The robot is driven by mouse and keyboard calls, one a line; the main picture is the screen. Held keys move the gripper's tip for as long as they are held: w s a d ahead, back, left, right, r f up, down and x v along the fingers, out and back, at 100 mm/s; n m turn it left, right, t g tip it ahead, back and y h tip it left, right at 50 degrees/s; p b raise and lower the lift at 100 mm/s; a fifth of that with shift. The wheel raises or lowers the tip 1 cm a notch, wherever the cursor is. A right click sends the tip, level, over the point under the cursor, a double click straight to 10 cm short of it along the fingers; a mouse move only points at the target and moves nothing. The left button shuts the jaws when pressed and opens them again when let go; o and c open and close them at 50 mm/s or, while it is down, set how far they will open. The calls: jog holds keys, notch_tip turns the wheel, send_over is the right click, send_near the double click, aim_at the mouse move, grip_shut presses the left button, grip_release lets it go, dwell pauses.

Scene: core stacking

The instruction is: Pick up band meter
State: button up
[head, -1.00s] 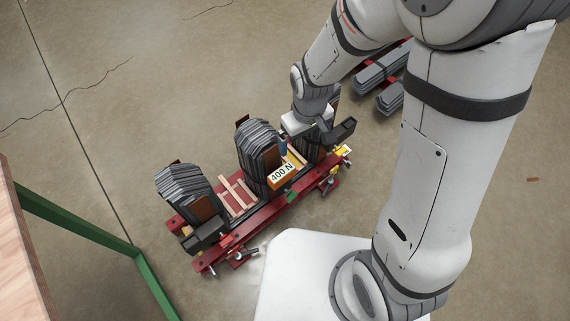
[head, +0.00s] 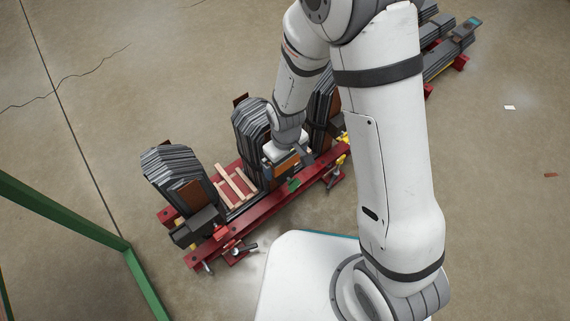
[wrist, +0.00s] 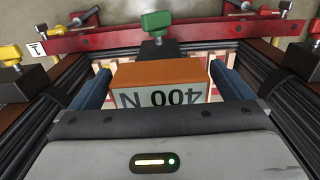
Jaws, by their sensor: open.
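The band meter (wrist: 165,74) is an orange block with a white face marked "400 N", upside down in the wrist view. My gripper (wrist: 162,84) is open, with one blue finger on each side of the meter. A gap shows on the right; on the left the finger is close, and I cannot tell if it touches. In the head view my gripper (head: 284,158) is down over the red frame between the middle and right stacks. It hides most of the meter there.
The red frame (head: 250,221) carries a left stack (head: 172,170), a middle stack (head: 252,125) and a right stack (head: 322,105) of dark laminated plates. Wooden slats (head: 232,185) lie between the left and middle stacks. A green-legged bench (head: 62,217) is at left.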

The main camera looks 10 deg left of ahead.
jog(key=shift+f, duration=0.4)
jog(key=shift+r, duration=0.1)
jog(key=c, duration=1.1)
